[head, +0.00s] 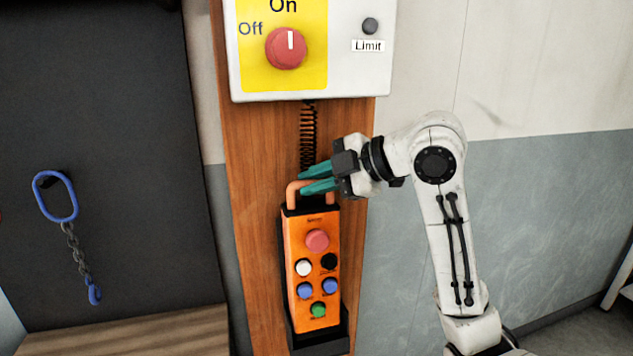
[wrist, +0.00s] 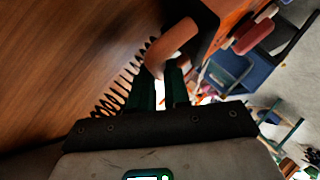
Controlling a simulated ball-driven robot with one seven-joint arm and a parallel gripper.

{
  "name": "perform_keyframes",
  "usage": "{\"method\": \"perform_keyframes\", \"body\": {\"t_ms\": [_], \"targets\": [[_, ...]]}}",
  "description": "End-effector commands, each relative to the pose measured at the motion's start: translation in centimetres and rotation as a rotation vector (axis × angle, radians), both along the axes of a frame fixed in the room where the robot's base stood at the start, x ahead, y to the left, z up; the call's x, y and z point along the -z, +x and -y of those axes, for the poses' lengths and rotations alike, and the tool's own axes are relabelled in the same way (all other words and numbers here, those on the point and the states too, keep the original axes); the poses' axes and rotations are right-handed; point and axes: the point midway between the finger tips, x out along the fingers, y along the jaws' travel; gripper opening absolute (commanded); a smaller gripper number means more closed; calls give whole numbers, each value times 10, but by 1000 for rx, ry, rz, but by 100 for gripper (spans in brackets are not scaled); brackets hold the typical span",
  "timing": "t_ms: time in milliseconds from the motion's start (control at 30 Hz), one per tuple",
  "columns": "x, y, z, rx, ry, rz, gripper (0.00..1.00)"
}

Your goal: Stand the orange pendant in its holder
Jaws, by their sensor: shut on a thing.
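The orange pendant (head: 312,262) stands upright against the wooden board in the head view, with a red button, several coloured buttons below it and an orange loop handle (head: 293,192) on top. Its lower end is inside the black holder (head: 319,345); whether it rests on the holder's bottom is hidden. My gripper (head: 304,183) reaches in from the right, its green fingers shut on the loop handle. In the wrist view the handle (wrist: 172,48) passes at the fingertips (wrist: 160,85), and part of the pendant's body (wrist: 222,22) shows at the top.
A coiled black cable (head: 308,135) runs down behind the fingers from the control box (head: 350,75) with its red knob (head: 286,47). The wooden board (head: 255,230) lies close behind. A blue ring with chain (head: 55,197) hangs at left. The wall at right is clear.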

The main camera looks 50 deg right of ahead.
Motion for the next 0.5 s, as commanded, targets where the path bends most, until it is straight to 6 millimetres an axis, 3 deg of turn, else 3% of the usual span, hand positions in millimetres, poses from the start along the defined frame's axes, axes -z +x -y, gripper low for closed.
{"method": "perform_keyframes", "body": {"t_ms": [500], "targets": [[31, -3, -2, 1, -1, 4, 0]]}}
